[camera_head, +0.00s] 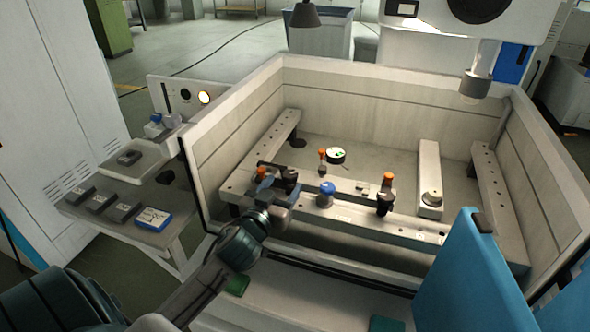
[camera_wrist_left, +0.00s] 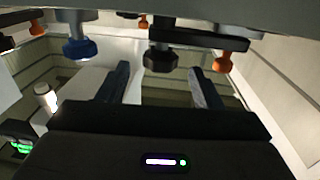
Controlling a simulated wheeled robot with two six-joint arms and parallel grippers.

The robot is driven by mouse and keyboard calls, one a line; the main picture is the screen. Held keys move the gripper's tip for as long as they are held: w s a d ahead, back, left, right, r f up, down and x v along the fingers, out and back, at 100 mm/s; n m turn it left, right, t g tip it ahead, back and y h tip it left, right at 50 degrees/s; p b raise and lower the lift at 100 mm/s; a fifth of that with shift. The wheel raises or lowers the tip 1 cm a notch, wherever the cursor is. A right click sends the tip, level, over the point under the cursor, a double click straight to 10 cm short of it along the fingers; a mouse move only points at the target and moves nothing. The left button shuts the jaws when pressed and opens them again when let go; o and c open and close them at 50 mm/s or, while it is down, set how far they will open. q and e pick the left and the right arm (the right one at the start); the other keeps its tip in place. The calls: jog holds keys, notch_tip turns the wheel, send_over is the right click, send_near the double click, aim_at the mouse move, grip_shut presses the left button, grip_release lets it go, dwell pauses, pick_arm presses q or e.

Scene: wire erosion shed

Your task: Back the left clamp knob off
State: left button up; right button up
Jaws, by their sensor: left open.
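The left clamp has a black knob (camera_head: 290,175) and an orange-topped post (camera_head: 261,173) on the front rail of the tank. My left gripper (camera_head: 275,190) comes in at this clamp from the front and partly covers it. In the left wrist view, which looks upside down, the black knob (camera_wrist_left: 160,60) appears between the two open fingers (camera_wrist_left: 160,85), near their tips. No contact can be made out. The orange post (camera_wrist_left: 222,63) is right of the fingers there. My right gripper is not in view.
A blue knob (camera_head: 327,190) stands right of the left clamp, close to my gripper. Farther right is another clamp with a black knob (camera_head: 384,203). The tank wall (camera_head: 235,130) rises at the left. A side table (camera_head: 180,236) holds small blocks.

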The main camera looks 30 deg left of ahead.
aim_at(293, 171)
pick_arm(q)
jog(key=w, duration=0.2)
jog(key=w+p, duration=0.1)
jog(key=w, duration=0.1)
jog(key=w+a+p, duration=0.1)
jog(key=w, duration=0.1)
jog(key=shift+w, duration=0.4)
jog(key=c, duration=1)
